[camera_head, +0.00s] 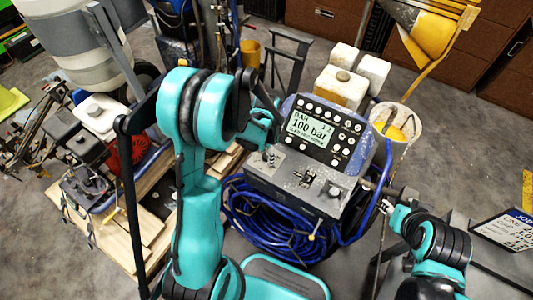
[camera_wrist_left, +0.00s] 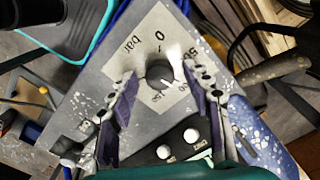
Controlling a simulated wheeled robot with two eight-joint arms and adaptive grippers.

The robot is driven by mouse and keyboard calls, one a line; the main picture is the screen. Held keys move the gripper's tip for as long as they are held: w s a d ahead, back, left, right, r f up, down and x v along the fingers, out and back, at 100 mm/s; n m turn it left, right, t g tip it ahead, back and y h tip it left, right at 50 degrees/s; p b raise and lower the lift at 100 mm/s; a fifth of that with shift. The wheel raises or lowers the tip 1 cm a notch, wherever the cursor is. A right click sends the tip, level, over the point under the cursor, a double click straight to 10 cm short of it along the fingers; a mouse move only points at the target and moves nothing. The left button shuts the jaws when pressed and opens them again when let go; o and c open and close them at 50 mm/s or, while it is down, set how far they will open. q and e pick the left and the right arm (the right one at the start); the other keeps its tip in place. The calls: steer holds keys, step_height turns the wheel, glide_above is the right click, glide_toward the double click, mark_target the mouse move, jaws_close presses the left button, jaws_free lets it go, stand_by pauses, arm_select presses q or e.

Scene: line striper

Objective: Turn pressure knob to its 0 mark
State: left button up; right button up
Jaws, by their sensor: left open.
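The pressure knob (camera_wrist_left: 158,73) is a dark round knob on a grey dial plate (camera_wrist_left: 118,62) in the left wrist view. The plate shows a 0 above the knob, the word bar to the left and more numbers to the right. My left gripper (camera_wrist_left: 161,80) is open, with one finger on each side of the knob; I cannot tell if they touch it. In the head view my left gripper (camera_head: 268,157) is over the left part of the console ledge (camera_head: 285,190) and hides the knob. My right gripper (camera_head: 389,208) is right of the console, its fingers too small to judge.
The console display (camera_head: 311,126) reads 100 bar, with several buttons around it. A switch (camera_head: 308,178) and another knob (camera_head: 335,191) sit on the ledge to the right. A coiled blue hose (camera_head: 265,225) hangs below. A white bucket (camera_head: 398,125) stands behind right.

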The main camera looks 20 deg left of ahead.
arm_select(q)
jaws_close()
